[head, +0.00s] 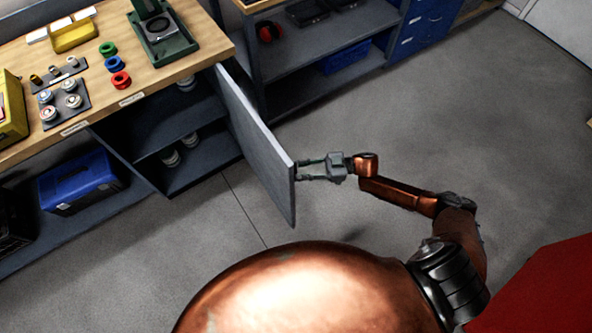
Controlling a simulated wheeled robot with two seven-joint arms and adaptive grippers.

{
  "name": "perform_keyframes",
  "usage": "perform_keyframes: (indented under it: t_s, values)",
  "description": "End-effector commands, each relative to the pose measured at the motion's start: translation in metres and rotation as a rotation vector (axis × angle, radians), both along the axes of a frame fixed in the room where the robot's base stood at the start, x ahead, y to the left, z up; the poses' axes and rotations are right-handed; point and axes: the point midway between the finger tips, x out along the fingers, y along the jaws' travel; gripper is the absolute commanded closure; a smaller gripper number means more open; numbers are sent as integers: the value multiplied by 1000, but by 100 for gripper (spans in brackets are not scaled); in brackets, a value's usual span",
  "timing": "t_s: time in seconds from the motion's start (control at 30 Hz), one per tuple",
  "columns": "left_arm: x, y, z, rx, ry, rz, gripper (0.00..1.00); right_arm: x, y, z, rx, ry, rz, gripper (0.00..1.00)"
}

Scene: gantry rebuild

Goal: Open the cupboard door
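The grey cupboard door (258,150) stands swung well out from the cupboard, hinged near the bench's right end. The cupboard interior (180,130) is exposed, with shelves and a few pale round items. My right gripper (302,171) is at the door's free edge, on its outer side. Its two fingers show a gap between them, but the tips are partly hidden by the door. A handle is not visible, so I cannot tell whether the fingers hold one. My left gripper is not in view.
The wooden bench top (150,95) carries a green device (163,35), coloured rings and small parts. A blue case (80,182) sits on the lower shelf at left. A dark shelf unit (310,55) stands beyond the door. Grey floor (440,130) is clear to the right.

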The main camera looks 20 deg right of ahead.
Motion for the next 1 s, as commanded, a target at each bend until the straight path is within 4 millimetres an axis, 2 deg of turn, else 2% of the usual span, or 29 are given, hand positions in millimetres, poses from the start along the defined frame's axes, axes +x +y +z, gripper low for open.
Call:
perform_keyframes:
  t_s: [0.27,0.37,0.7,0.83,1.0]
  values:
    - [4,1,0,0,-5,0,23,-2,-4,-1,-1,1,0,76]
    - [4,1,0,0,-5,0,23,-5,-17,-1,-3,2,-2,76]
    - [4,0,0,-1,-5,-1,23,-24,-83,-1,-3,1,-1,76]
    - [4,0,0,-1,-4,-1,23,-29,-102,-1,-2,2,-2,76]
    - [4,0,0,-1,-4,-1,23,-33,-114,0,0,0,0,76]
